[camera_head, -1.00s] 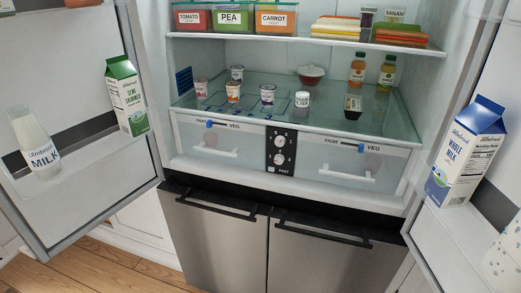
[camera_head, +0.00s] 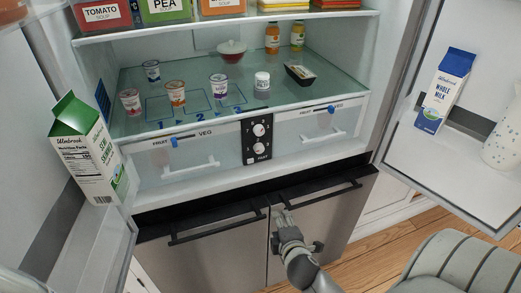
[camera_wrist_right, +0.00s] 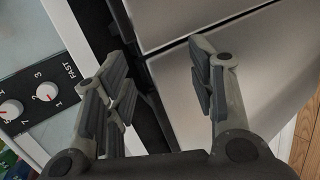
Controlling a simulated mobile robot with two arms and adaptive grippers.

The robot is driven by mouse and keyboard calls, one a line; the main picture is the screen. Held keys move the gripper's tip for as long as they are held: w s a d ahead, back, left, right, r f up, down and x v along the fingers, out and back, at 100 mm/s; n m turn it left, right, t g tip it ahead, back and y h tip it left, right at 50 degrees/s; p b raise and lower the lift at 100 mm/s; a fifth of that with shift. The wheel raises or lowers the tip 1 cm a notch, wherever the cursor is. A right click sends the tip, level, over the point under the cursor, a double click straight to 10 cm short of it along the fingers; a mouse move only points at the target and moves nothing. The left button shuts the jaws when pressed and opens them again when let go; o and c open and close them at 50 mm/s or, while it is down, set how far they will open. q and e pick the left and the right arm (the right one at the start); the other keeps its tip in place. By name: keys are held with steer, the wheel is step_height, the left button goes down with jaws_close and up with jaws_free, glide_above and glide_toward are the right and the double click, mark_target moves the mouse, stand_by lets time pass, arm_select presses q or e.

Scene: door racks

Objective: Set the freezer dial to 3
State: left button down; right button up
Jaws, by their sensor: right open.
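The black control panel (camera_head: 250,156) sits between the two drawers under the glass shelf. It carries an upper white dial (camera_head: 259,130) and a lower white dial (camera_head: 261,148) above the word FAST. The wrist view shows the dial nearer FAST (camera_wrist_right: 47,91) and the other dial (camera_wrist_right: 11,109) at the left edge. I cannot tell which is the freezer dial or read their settings for certain. My right gripper (camera_head: 283,214) is open and empty, below the panel in front of the lower steel doors. Its fingers (camera_wrist_right: 157,62) are apart from the dials. My left gripper is not in view.
The fridge doors stand open, with a green carton (camera_head: 85,150) at left and a whole milk carton (camera_head: 444,90) at right. Two long black handles (camera_head: 218,222) (camera_head: 318,193) jut out below the panel, close to my right gripper. Drawers (camera_head: 180,155) (camera_head: 322,122) flank the panel.

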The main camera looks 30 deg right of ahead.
mark_target(260, 150)
steer(key=w+d+r+n+t, duration=0.1)
steer(key=w+r+n+t, duration=0.25)
steer(key=r+n, duration=0.35)
steer(key=w+d+r+n+t, duration=0.1)
steer(key=w+r+n+t, duration=0.25)
steer(key=r+n, duration=0.35)
steer(key=shift+g, duration=0.3)
steer(key=p+x, duration=0.1)
steer(key=x, duration=0.9)
steer(key=shift+w+a+p, duration=0.2)
steer(key=shift+w+p, duration=0.1)
steer(key=shift+p, duration=0.05)
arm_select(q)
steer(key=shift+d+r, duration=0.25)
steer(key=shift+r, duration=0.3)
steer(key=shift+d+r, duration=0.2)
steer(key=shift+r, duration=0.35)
arm_select(e)
steer(key=c, duration=1)
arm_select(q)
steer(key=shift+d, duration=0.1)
